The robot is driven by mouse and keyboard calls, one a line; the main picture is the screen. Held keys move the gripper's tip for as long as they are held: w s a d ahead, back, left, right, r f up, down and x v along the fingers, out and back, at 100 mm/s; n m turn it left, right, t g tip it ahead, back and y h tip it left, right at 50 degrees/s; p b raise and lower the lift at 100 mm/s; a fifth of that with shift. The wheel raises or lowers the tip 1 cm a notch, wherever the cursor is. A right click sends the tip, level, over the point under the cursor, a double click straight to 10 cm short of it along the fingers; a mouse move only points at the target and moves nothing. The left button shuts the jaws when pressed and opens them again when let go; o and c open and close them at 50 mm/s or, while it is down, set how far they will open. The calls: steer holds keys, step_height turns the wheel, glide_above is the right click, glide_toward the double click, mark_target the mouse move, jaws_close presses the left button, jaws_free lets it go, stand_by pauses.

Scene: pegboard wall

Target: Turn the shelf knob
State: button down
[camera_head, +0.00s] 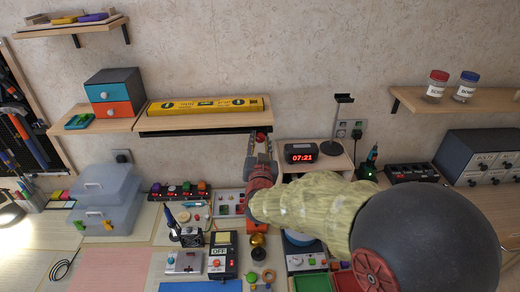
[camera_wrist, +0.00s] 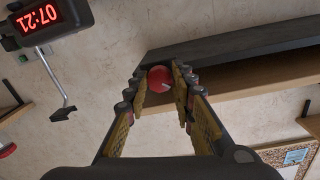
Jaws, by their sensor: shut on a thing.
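The shelf knob is a round red knob with a pale line on its face. In the wrist view the knob (camera_wrist: 160,79) sits between the two fingertips, at the end of a dark rail under the shelf. In the head view the knob (camera_head: 261,137) shows small and red below the right end of the wooden shelf (camera_head: 170,122). My gripper (camera_head: 258,150) reaches up to it from below. In the wrist view my gripper (camera_wrist: 161,84) has a finger on each side of the knob and is shut on it. The pale line is slightly tilted.
A yellow level (camera_head: 208,106) lies on the shelf. A clock reading 07:21 (camera_head: 301,153) and a headphone stand (camera_head: 338,125) stand close to the right of my gripper. The crowded bench below holds a grey case (camera_head: 105,205) and several devices. The wall beside the knob is bare.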

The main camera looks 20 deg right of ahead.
steer(key=shift+f+m+b, duration=0.1)
steer(key=shift+m+b, duration=1.15)
steer(key=shift+m, duration=0.05)
steer(key=c, duration=1.5)
jaws_free()
steer(key=v, duration=1.2)
